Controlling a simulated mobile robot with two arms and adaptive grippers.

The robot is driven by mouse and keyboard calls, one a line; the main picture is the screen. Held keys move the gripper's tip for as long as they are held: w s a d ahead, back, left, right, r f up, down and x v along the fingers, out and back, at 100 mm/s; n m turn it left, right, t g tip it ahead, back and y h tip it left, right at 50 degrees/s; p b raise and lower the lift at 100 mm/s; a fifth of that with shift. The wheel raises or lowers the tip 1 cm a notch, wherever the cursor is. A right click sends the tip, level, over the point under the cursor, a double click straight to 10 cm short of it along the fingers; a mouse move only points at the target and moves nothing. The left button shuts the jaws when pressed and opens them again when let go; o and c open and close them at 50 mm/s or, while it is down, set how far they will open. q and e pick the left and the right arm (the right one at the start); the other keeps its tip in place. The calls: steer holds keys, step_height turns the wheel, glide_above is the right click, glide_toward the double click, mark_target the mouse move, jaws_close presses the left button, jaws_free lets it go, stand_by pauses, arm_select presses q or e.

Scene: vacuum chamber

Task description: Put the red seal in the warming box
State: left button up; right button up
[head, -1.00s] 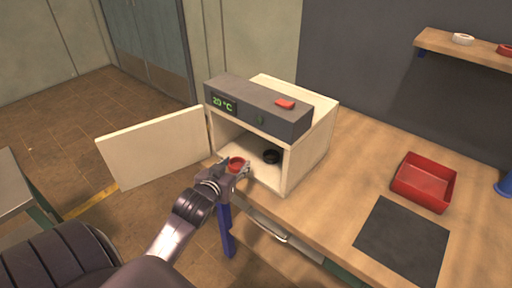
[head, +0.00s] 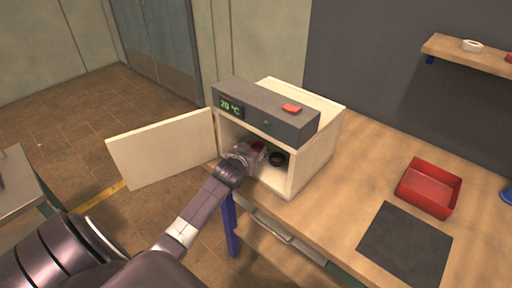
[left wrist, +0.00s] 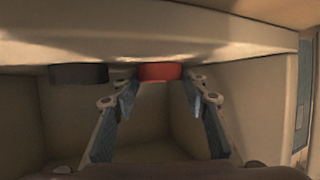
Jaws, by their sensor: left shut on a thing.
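The warming box (head: 320,150) stands on the workbench with its front open and its door (head: 163,148) swung out to the left. Its display reads about 20 °C. My left gripper (head: 254,152) reaches in through the opening and is shut on the red seal (head: 257,147), mostly hidden by the gripper. In the left wrist view the red seal (left wrist: 160,71) shows between the fingertips (left wrist: 160,85), close to the pale box floor; whether it touches the floor I cannot tell. My right gripper is not in view.
A black seal (head: 277,158) lies inside the box, right of my gripper; it also shows in the left wrist view (left wrist: 78,74). A red tray (head: 428,188) and a dark mat (head: 405,243) lie on the bench at right. A shelf (head: 470,52) hangs above.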

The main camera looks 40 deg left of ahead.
arm_select(q)
steer(key=o, duration=0.7)
steer(key=shift+o, duration=0.6)
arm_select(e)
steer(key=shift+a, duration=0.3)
arm_select(q)
steer(key=shift+s+d+r, duration=0.2)
steer(key=shift+s, duration=0.35)
steer(key=v, duration=1)
steer(key=shift+s+r, duration=0.25)
steer(key=shift+s, duration=0.1)
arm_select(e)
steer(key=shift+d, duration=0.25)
arm_select(q)
steer(key=shift+d+f, duration=0.1)
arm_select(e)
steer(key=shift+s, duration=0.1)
